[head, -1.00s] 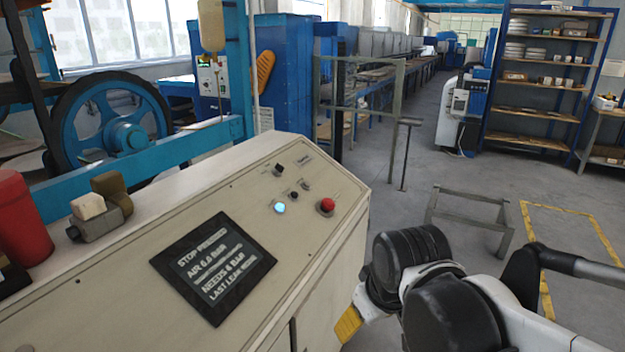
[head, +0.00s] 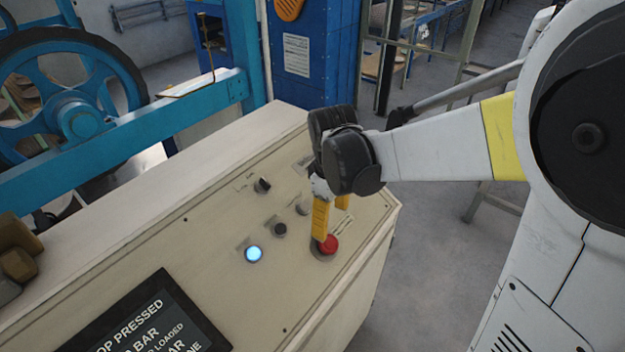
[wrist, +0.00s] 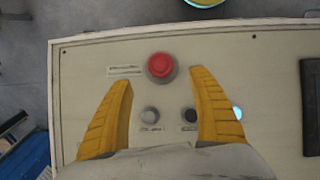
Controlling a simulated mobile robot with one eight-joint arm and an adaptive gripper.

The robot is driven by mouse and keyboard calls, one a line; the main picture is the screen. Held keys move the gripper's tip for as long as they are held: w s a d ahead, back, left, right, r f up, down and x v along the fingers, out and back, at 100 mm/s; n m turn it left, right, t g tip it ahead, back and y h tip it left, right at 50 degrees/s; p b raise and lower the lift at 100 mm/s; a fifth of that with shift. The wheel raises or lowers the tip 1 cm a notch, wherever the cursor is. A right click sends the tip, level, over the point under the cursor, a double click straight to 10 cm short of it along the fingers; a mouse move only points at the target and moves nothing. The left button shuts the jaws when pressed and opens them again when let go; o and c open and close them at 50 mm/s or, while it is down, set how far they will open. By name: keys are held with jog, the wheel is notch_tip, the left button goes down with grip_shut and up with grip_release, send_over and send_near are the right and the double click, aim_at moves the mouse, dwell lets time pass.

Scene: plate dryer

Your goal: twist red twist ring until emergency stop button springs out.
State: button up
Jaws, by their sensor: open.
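The red emergency stop button (head: 328,243) sits on a round base at the right end of the cream sloped panel. In the wrist view the button (wrist: 160,65) lies just beyond the fingertips, near the middle between them. My gripper (head: 331,222) has two yellow fingers and hangs over the panel; in the head view one finger covers part of the button's left side. In the wrist view the gripper (wrist: 160,75) is open and empty, its fingers spread to both sides of the button. Whether a finger touches the base cannot be told.
Near the button are a grey knob (head: 302,208), a black knob (head: 279,229), a black switch (head: 262,185) and a lit blue-white lamp (head: 254,254). A dark display (head: 140,318) lies at the front left. A blue frame (head: 120,128) runs behind the panel.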

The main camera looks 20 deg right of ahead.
aim_at(330, 242)
jog(key=shift+w+d+f, duration=0.1)
jog(key=shift+w+f, duration=0.05)
jog(key=shift+w, duration=0.1)
notch_tip(330, 242, down, 10)
jog(key=b, duration=0.3)
jog(key=shift+d+f+b, duration=0.1)
jog(key=shift+f+b, duration=0.1)
jog(key=shift+b, duration=0.2)
jog(key=c, duration=1.2)
